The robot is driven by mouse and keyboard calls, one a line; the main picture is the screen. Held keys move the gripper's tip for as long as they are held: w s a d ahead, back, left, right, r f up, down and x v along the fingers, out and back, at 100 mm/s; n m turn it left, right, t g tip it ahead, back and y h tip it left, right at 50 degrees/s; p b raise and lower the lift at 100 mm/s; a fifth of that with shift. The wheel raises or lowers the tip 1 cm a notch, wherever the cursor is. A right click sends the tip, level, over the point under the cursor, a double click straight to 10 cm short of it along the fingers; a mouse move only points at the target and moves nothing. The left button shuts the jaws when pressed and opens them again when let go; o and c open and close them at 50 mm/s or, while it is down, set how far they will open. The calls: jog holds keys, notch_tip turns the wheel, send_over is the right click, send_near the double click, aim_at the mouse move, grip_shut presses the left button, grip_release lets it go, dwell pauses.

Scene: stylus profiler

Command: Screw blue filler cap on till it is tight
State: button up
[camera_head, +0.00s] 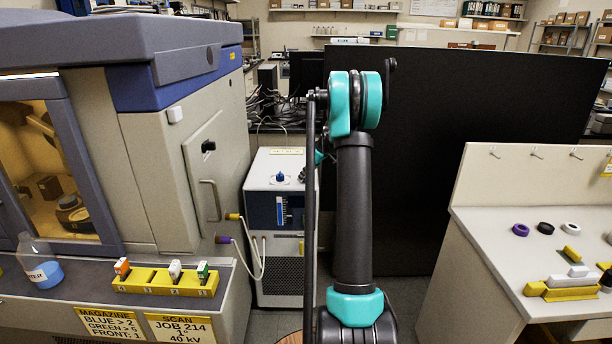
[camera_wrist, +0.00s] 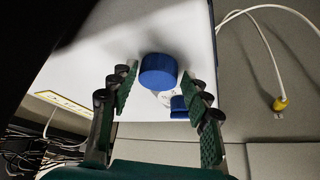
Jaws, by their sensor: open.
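The blue filler cap (camera_wrist: 158,72) shows in the wrist view between and just beyond my fingertips, over the white top of the cooling unit (camera_wrist: 85,75). A second, smaller blue piece (camera_wrist: 178,106) shows beside it, partly hidden by my right finger; I cannot tell what it is. My gripper (camera_wrist: 162,82) is open, with a finger on each side of the cap and no clear contact. In the head view a small blue piece (camera_head: 280,177) stands on top of the cooling unit (camera_head: 268,160). My gripper is mostly hidden there behind my arm.
A large beige machine (camera_head: 180,170) stands close left of the unit, with white hoses (camera_head: 262,262) between them. A black panel (camera_head: 440,130) rises behind my arm. A bench (camera_head: 500,240) with small parts is at right. A yellow plug (camera_wrist: 280,103) shows in the wrist view.

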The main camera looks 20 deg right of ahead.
dwell(0.3)
jog(key=shift+w+d+n+g+y, duration=0.15)
jog(key=shift+n+g+y, duration=0.25)
jog(key=shift+n, duration=0.7)
jog(key=n+g, duration=0.1)
jog(key=n, duration=0.1)
jog(key=shift+n+y, duration=0.3)
jog(key=shift+y, duration=0.1)
jog(key=shift+w+d, duration=0.1)
grip_shut()
